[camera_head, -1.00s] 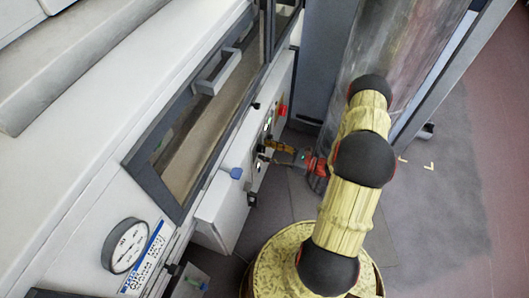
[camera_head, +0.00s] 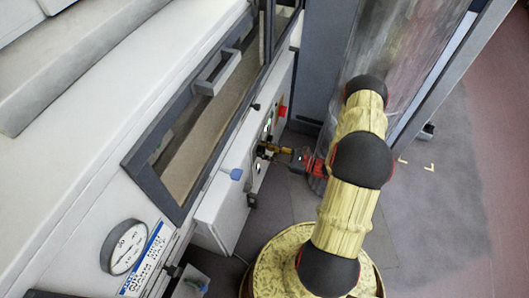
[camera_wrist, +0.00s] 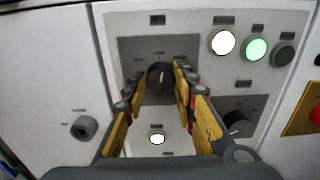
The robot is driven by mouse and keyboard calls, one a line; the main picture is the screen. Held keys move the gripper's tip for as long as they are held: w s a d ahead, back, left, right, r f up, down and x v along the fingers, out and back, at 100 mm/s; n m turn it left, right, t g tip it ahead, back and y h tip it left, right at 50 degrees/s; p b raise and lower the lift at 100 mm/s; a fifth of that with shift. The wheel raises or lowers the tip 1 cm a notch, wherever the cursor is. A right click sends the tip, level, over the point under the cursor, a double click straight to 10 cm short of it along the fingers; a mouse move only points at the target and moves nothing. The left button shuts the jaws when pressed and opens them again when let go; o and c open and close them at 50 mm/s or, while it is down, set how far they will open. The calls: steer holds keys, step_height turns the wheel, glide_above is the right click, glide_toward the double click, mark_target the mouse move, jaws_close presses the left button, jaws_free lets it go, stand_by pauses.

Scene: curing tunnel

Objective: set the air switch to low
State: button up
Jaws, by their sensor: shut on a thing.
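A dark rotary switch knob (camera_wrist: 158,82) sits on a grey plate of the control panel (camera_wrist: 120,25) in the wrist view. My gripper (camera_wrist: 160,73) has its fingers on either side of this knob and is shut on it. The knob's pointer looks roughly upright, but the fingers hide part of it. The labels are too small to read, so I cannot tell whether this is the air switch. In the head view my gripper (camera_head: 265,151) reaches the panel face, and the knob is hidden there.
A second dark knob (camera_wrist: 236,123) is close to the right finger. A lit white button (camera_wrist: 222,42), a green button (camera_wrist: 256,49) and a black one (camera_wrist: 285,55) are above right. A lit white lamp (camera_wrist: 157,138) is below.

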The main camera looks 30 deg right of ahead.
steer(key=shift+a, duration=0.1)
steer(key=shift+c, duration=1.4)
steer(key=shift+s+n, duration=0.1)
steer(key=shift+n, duration=1)
steer(key=o, duration=1)
steer(key=shift+o, duration=0.8)
steer(key=v, duration=1.2)
